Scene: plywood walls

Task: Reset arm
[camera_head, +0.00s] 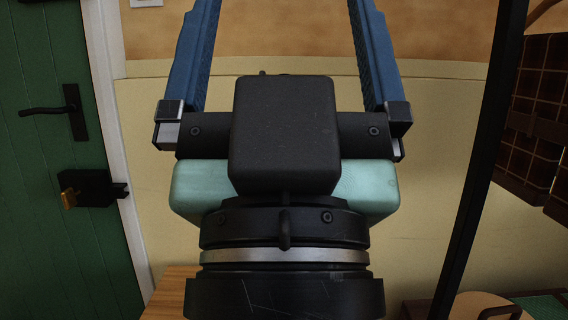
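My gripper (277,22) fills the middle of the head view, close to the camera and pointing away toward the wall. Its two blue fingers stand wide apart, one at the left and one at the right, and run up past the top edge, so their very tips are cut off. Nothing shows between the visible parts of the fingers except the wall behind. My dark wrist and pale green gripper body hide the middle of the scene.
A green door (45,200) with a black handle (65,110) and a lock (88,189) is at the left. A tan wall (440,130) lies behind my gripper. A dark upright frame (478,170) and a dark grid rack (535,115) stand at the right. A wooden surface (168,295) shows below.

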